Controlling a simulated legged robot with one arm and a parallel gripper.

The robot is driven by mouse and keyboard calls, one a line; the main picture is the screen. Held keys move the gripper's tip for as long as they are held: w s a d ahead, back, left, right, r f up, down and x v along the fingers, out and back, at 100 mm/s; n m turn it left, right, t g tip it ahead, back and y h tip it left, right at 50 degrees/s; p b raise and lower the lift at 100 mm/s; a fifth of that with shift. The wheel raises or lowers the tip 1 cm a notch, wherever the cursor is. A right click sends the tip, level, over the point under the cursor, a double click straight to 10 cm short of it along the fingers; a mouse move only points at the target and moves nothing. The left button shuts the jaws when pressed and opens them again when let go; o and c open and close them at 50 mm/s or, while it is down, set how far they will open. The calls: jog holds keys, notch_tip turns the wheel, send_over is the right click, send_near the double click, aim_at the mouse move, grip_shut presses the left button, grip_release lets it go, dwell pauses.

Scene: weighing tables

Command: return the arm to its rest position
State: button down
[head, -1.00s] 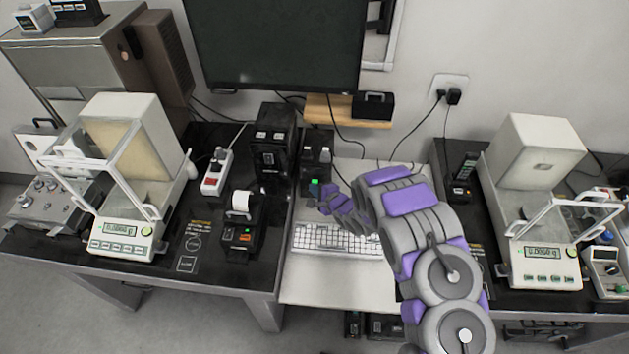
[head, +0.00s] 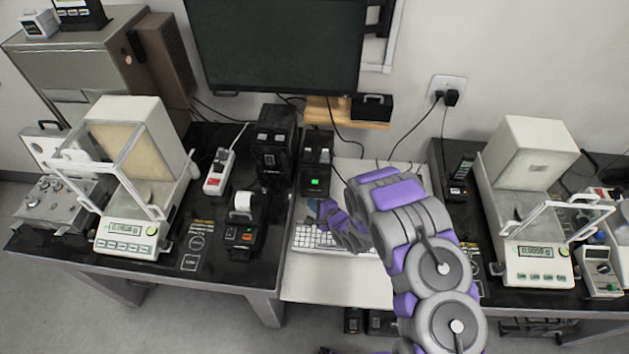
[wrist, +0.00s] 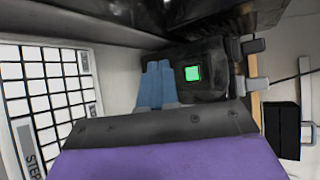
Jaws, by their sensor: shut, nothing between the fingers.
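My gripper (head: 328,212) is at the end of my purple and grey arm, over the far part of the white keyboard (head: 305,238) in the head view. In the wrist view my gripper (wrist: 157,75) shows as blue-grey fingers, shut together with nothing between them. My forearm hides the right part of the keyboard. In the wrist view the keyboard (wrist: 40,95) lies to the left of my fingers. Beyond the fingertips stands a black device with a green lit square (wrist: 193,73).
A left balance (head: 125,238) and a right balance (head: 540,268) stand on dark tables. A small printer (head: 242,230) and the black green-lit device (head: 317,180) are left of my arm. A monitor (head: 275,45) hangs behind. The white desk front (head: 330,285) is clear.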

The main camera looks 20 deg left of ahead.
dwell(0.4)
jog(key=w+d+r+n+h+b, duration=0.1)
jog(key=w+d+r+h, duration=0.3)
jog(key=d, duration=0.4)
jog(key=w+d+r+n+h+b, duration=0.1)
jog(key=w+d+r+n+h, duration=0.15)
jog(key=d+r, duration=0.35)
jog(key=s+d+r+g+h+b, duration=0.1)
jog(key=s+d+r+h, duration=0.15)
jog(key=d+r, duration=0.4)
jog(key=s+d+r+h, duration=0.2)
jog(key=s+d+r, duration=0.2)
jog(key=d, duration=0.6)
jog(key=s+d+r+n+g+h+b, duration=0.1)
jog(key=s+d+r+g, duration=0.15)
jog(key=s, duration=0.45)
jog(key=s+d+r+n+g, duration=0.15)
jog(key=s+d+r, duration=0.25)
jog(key=s, duration=0.4)
jog(key=s+a+r+n+g+b, duration=0.1)
jog(key=s+r+n+g, duration=0.1)
jog(key=s, duration=1)
jog(key=s+a+r+n+g+y+b, duration=0.1)
jog(key=s+r+n+g, duration=0.1)
jog(key=s, duration=1)
jog(key=shift+s+r+n+g+y, duration=0.25)
jog(key=shift+r+n+g+y, duration=0.05)
jog(key=shift+r+n, duration=0.2)
jog(key=shift+a, duration=0.25)
